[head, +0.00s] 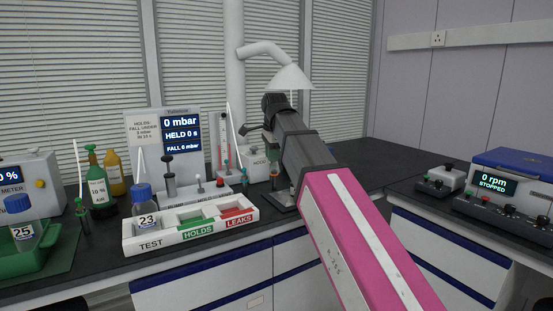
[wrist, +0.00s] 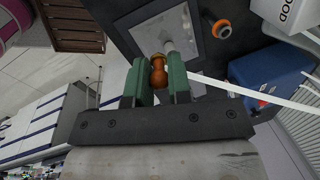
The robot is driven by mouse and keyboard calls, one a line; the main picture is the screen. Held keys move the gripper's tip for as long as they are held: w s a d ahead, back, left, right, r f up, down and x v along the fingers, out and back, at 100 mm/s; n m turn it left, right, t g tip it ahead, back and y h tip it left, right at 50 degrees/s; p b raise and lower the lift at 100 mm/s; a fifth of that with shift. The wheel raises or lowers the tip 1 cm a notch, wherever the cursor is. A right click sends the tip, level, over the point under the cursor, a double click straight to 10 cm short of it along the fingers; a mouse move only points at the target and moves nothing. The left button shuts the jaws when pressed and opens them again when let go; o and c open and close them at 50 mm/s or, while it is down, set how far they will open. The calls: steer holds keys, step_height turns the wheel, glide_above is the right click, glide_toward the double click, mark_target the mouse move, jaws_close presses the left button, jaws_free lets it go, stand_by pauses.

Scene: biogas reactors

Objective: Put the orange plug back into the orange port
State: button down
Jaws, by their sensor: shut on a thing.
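In the wrist view the orange plug (wrist: 158,72) sits between the green fingers of my gripper (wrist: 160,80), which is shut on it. An orange ring (wrist: 221,29) with a dark centre, which looks like the orange port, lies apart from the plug, toward the upper right of the wrist view. In the head view my gripper (head: 254,135) is above the bench, in front of the hood stand, partly hidden by my arm.
A grey stand plate (wrist: 197,43) with a post lies close beyond the fingers. A white tube (wrist: 250,92) crosses beside them. The white tray (head: 190,232) holds bottle 23 (head: 146,207) at left. The dark bench between is partly bare.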

steer(key=g, duration=0.1)
glide_above(274, 173)
steer(key=w, duration=0.1)
steer(key=f, duration=0.2)
steer(key=shift+h, duration=0.3)
steer(key=shift+w+f, duration=0.1)
steer(key=shift+f, duration=2.2)
steer(key=shift+f, duration=0.9)
steer(key=c, duration=1)
jaws_free()
steer(key=r, duration=1)
steer(key=shift+s+r, duration=0.25)
steer(key=shift+r, duration=0.15)
